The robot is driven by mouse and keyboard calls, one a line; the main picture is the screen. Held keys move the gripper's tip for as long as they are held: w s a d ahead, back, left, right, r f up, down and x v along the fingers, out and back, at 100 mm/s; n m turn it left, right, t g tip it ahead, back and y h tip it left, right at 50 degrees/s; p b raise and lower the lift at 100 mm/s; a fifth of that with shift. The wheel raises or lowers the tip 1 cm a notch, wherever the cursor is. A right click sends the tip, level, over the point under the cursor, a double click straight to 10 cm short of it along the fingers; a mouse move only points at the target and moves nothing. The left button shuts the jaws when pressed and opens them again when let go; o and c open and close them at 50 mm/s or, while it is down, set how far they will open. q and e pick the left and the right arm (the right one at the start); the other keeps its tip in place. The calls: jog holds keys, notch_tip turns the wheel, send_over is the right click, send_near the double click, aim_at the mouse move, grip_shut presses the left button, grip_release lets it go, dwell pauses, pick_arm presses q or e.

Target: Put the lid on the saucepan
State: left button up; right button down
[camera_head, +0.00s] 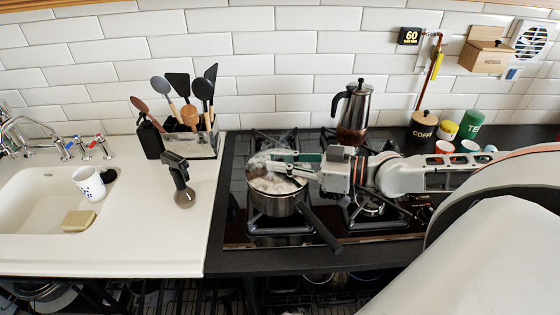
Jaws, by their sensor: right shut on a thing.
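The saucepan (272,205) stands on the front left burner of the black hob, its dark handle pointing toward the front right. Whitish contents show inside it. My right gripper (284,158) reaches in from the right, over the back of the pan's rim. It is shut on what looks like the clear glass lid (262,162), which is at the pan's rear upper side. The lid's outline is faint and partly hidden by the fingers, so I cannot tell whether it touches the rim. My left gripper is not in view.
A moka pot (352,115) stands on the back right of the hob. Jars and cups, including a coffee jar (423,126), stand behind my right arm.

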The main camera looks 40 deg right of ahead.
jog(key=shift+f, duration=0.1)
dwell(0.9)
dwell(0.3)
jog(key=c, duration=1.9)
grip_release()
jog(key=o, duration=0.5)
